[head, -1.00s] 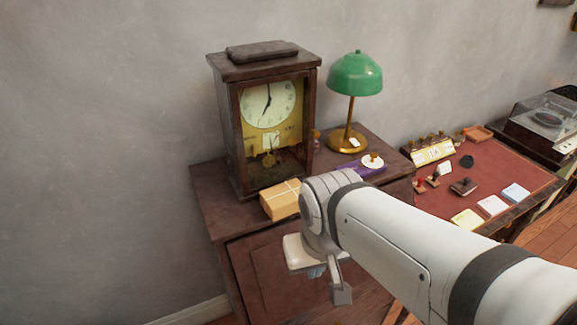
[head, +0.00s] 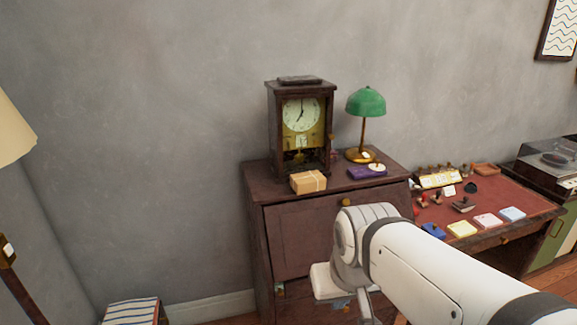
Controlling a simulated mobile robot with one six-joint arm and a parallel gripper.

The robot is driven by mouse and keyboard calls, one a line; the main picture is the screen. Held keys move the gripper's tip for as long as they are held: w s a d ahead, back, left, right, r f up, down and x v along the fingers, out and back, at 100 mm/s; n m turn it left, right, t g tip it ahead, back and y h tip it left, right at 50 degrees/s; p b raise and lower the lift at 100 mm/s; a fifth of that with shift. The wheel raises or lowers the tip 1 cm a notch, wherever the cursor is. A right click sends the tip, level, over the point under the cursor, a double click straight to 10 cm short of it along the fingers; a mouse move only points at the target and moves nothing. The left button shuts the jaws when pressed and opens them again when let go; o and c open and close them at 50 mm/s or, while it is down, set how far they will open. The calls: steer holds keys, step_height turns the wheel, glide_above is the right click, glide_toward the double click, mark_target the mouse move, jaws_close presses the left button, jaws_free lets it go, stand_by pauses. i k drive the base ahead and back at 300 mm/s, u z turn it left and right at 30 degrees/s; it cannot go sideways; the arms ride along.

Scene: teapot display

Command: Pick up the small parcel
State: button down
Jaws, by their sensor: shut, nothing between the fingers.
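The small parcel (head: 308,182) is a tan box with a pale band. It sits on the top of a dark wooden cabinet (head: 300,240), near its front edge, in front of the clock. My gripper (head: 358,308) is at the end of my white arm, low in the picture and in front of the cabinet. It is below and to the right of the parcel in the picture, apart from it. It is shut and empty. My wrist and the bottom edge of the picture hide part of it.
The clock (head: 302,113) stands behind the parcel. A green lamp (head: 366,103) and a purple box (head: 366,172) are to its right. A desk (head: 510,200) with stamps and coloured pads is at right. A striped stool (head: 130,312) and a lampshade (head: 12,130) are at left.

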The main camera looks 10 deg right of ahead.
mark_target(309, 182)
steer(key=u, duration=0.1)
steer(key=i, duration=1)
steer(key=u, duration=0.05)
